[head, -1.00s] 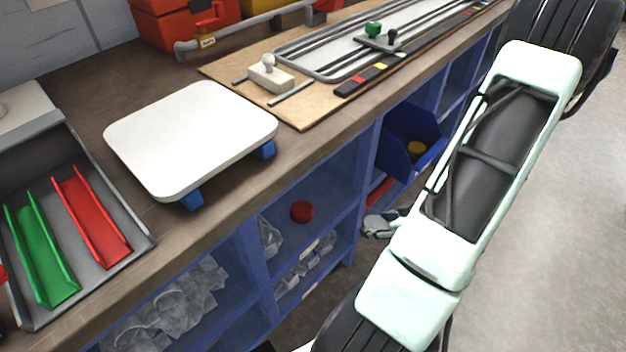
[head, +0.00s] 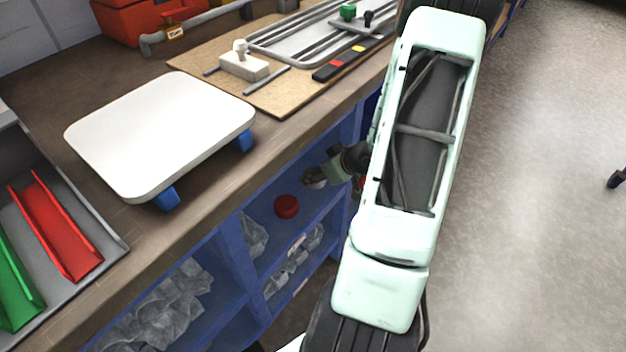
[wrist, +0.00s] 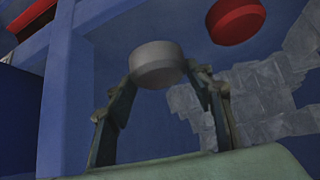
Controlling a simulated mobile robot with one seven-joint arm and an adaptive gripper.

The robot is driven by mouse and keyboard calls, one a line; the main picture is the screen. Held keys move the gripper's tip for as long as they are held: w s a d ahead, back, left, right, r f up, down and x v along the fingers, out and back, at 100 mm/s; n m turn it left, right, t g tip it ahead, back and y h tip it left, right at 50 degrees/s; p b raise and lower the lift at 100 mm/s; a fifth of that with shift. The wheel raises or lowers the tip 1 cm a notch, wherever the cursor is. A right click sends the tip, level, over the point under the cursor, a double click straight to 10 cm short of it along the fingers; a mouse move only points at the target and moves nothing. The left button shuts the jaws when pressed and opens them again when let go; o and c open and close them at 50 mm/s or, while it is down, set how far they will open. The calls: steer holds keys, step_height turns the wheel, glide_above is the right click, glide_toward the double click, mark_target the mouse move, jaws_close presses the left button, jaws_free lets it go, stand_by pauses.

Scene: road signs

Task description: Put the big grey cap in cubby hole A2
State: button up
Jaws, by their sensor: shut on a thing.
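My gripper (wrist: 160,76) is shut on a round grey cap (wrist: 157,60), with one finger on each side of it. In the head view the grey cap (head: 313,180) shows in front of my gripper (head: 325,176), at the opening of the upper blue cubby that has a red cap (head: 286,206) in it. The red cap also shows in the wrist view (wrist: 235,20), up and right of the grey cap and apart from it. I cannot read any cubby label, so I cannot tell which hole is A2.
The blue cubby shelf (head: 254,276) runs under the workbench (head: 205,222). Lower cubbies hold crumpled clear bags (head: 165,305). A white platform on blue feet (head: 160,130) and a tray with red (head: 58,228) and green channels stand on the bench. Open floor (head: 530,200) lies to the right.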

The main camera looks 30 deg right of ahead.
steer(key=shift+w+a, duration=0.1)
steer(key=shift+w, duration=0.5)
steer(key=shift+w+f+b, duration=0.15)
steer(key=shift+f+b, duration=0.55)
steer(key=shift+f, duration=0.2)
steer(key=shift+w+f+b, duration=0.1)
steer(key=shift+f+b, duration=0.6)
steer(key=shift+f, duration=0.15)
steer(key=shift+f, duration=0.15)
steer(key=o, duration=0.9)
steer(key=shift+c, duration=0.2)
steer(key=shift+s+r, duration=0.2)
steer(key=shift+r, duration=0.25)
steer(key=p+v, duration=0.6)
steer(key=v, duration=0.5)
steer(key=shift+s, duration=0.2)
